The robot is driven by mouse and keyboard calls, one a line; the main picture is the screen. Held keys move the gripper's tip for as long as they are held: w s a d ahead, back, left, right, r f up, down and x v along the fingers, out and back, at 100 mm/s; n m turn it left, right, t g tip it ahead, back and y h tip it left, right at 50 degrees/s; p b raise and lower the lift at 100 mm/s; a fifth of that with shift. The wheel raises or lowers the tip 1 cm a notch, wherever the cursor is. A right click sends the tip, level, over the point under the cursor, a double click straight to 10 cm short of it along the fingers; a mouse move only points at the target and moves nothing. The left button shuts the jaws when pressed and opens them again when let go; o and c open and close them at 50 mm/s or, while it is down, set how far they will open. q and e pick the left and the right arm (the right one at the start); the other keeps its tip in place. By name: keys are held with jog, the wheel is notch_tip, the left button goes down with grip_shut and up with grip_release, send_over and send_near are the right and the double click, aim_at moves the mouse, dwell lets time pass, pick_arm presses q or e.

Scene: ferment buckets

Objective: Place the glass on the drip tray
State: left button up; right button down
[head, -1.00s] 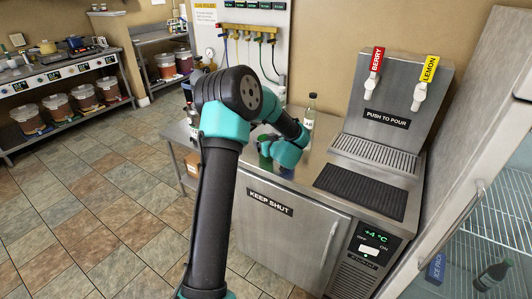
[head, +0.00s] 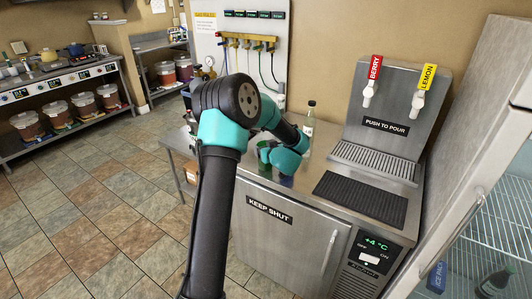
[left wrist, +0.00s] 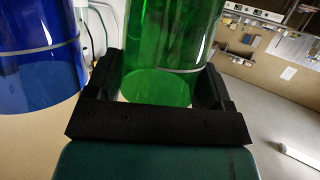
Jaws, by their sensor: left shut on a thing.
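A clear green glass (left wrist: 165,45) stands between the fingers of my left gripper (left wrist: 158,85) in the left wrist view. The gripper is shut on it. In the head view, my left gripper (head: 283,160) is low over the left part of the steel counter, and the green glass (head: 264,149) is mostly hidden behind it. A blue glass (left wrist: 38,45) stands beside the green one; in the head view only a bluish patch (head: 287,181) shows by the gripper. The drip tray (head: 374,160) is a slotted metal grate under the taps, right of the gripper, with nothing on it.
A black ribbed mat (head: 361,198) lies empty in front of the drip tray.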

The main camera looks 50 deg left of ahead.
pick_arm(q)
jog(key=shift+r, duration=0.5)
jog(key=s+d+r, duration=0.3)
jog(key=s+d, duration=0.8)
jog(key=shift+d+r, duration=0.25)
jog(key=shift+d, duration=0.15)
jog(key=shift+w, duration=0.1)
